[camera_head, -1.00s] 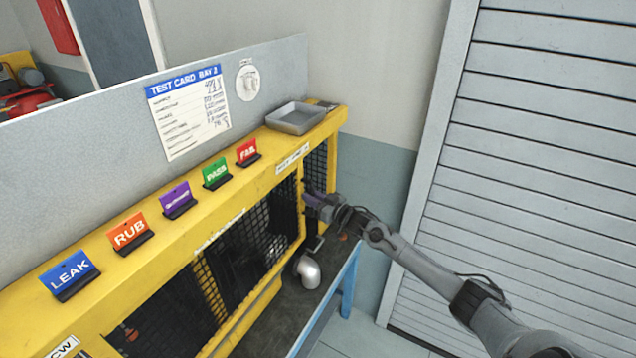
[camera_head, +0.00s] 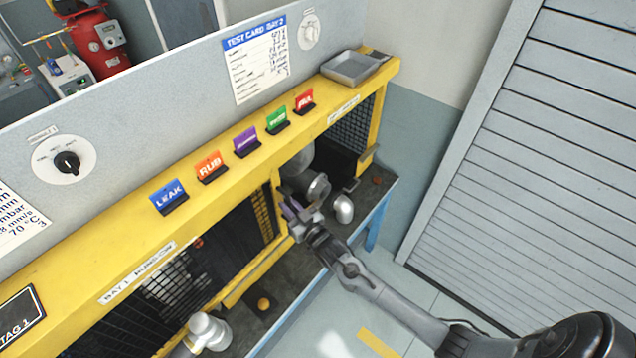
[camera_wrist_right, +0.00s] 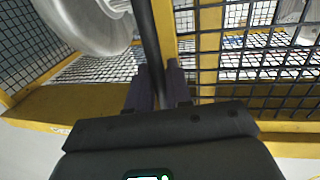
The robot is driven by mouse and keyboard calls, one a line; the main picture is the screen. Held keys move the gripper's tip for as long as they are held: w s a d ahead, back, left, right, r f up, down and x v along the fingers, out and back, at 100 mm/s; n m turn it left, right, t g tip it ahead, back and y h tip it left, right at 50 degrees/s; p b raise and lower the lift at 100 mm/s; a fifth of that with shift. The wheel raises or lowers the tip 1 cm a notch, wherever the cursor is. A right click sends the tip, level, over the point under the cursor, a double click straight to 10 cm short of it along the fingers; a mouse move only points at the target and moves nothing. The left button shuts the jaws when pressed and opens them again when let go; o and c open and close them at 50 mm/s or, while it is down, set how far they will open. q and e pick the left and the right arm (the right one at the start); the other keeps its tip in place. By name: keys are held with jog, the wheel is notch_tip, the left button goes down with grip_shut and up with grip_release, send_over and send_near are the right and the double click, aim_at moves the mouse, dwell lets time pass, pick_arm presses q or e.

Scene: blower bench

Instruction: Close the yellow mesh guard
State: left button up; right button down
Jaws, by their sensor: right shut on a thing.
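The yellow mesh guard (camera_head: 275,250) is a yellow-framed panel of dark mesh on the front of the yellow bench housing. Its right upright stands near the middle of the housing in the head view. Its mesh and yellow frame also show in the right wrist view (camera_wrist_right: 208,50). My right gripper (camera_head: 293,213) is at that upright. In the right wrist view its fingers (camera_wrist_right: 158,88) are shut on a dark upright bar (camera_wrist_right: 152,35), which looks like the guard's handle. The fingers hide part of the bar.
Coloured cards (camera_head: 247,142) and a grey tray (camera_head: 352,68) sit on top. Floor in front is clear.

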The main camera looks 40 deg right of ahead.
jog(key=a, duration=0.4)
jog(key=s+a, duration=0.1)
jog(key=a, duration=0.1)
jog(key=shift+a, duration=0.3)
jog(key=shift+a+r, duration=0.1)
jog(key=c, duration=1.2)
grip_release()
jog(key=shift+a, duration=0.15)
jog(key=shift+c, duration=0.2)
